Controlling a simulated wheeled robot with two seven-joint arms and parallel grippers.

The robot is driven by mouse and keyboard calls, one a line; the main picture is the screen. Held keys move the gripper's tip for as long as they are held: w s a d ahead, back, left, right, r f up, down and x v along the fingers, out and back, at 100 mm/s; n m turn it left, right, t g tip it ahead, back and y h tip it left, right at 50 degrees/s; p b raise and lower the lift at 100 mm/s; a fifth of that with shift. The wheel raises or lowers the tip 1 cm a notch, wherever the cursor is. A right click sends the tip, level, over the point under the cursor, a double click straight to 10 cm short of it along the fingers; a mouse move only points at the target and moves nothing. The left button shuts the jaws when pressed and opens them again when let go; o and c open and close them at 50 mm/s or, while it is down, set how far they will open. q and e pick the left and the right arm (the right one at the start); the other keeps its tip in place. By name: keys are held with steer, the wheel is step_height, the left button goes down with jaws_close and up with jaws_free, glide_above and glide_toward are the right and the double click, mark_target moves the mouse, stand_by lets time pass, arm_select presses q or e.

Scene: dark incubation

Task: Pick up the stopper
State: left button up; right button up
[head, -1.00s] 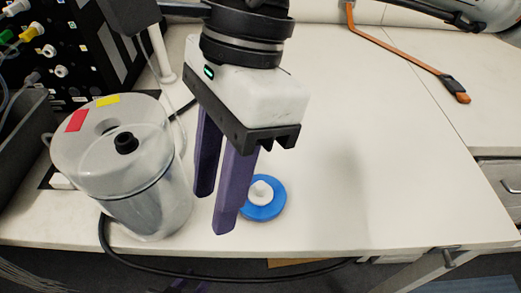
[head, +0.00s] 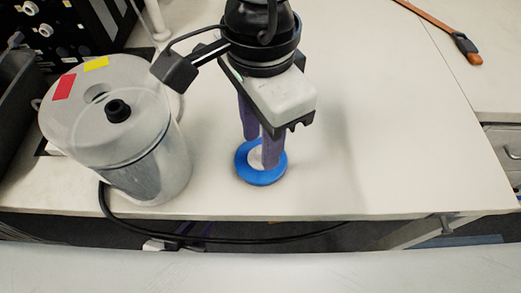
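A round blue piece with a white knob in its middle, which I take to be the stopper (head: 246,174), lies on the white bench near its front edge. My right gripper (head: 260,152) points down over it from the top of the head view. Its two purple fingers are apart, one behind and one in front of the white knob, with the fingertips low over the blue ring. The front finger hides part of the knob and ring, so contact cannot be told. My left gripper (head: 190,234) shows only as a dark purple bit below the bench edge; its state is unclear.
A clear-lidded cylindrical vessel (head: 150,175) with red and yellow labels stands close on the left. A black cable (head: 107,222) loops over the front edge. An orange tool (head: 437,24) lies at the back right. The bench right of the stopper is clear.

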steer(key=shift+f, duration=0.5)
jaws_close()
